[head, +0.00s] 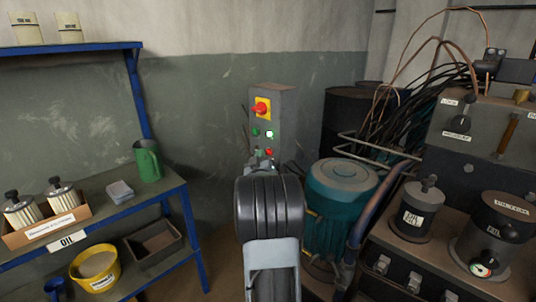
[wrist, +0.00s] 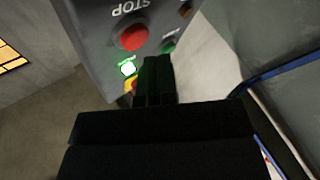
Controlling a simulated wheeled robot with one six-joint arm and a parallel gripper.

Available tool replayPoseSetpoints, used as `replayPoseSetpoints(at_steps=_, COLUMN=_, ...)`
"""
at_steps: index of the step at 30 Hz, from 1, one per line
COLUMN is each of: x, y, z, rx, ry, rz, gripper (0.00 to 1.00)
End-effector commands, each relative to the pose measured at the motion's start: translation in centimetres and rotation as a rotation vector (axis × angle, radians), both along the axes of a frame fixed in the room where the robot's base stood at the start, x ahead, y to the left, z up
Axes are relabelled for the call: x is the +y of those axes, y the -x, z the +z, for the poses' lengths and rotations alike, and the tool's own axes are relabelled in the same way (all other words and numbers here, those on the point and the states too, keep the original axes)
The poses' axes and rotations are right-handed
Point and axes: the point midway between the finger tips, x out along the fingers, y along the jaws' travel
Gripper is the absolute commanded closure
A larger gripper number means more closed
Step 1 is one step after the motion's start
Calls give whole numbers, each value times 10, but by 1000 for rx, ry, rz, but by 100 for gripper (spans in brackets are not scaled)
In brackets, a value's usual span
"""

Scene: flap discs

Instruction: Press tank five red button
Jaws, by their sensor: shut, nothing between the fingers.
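A grey control box (head: 287,100) stands by the back wall in the head view, with a red rotary switch on a yellow plate (head: 262,107) near its top. Below that are a lit green button (head: 269,134) and a dark green one (head: 255,132). A red button (head: 269,152) sits lower, partly behind my arm. In the wrist view the box appears upside down, with the red button (wrist: 132,37) beside the word STOP. My gripper (wrist: 155,62) is shut and empty, its tips in front of the box near the green buttons. I cannot tell whether it touches. No tank-five label is readable.
A teal motor-like drum (head: 340,185) stands right of my arm, near a blue pipe (head: 380,208). A grey machine (head: 490,140) with cables and canisters fills the right. A blue shelf (head: 110,200) with a green jug (head: 148,161) and cans is at left.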

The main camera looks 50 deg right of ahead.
Motion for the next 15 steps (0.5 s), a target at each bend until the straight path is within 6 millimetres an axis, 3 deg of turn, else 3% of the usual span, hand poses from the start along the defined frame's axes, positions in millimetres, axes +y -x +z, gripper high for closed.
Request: replayPoseSetpoints(at_steps=15, x=-8, y=1, z=0, rx=0, ry=0, rz=-1, gripper=100)
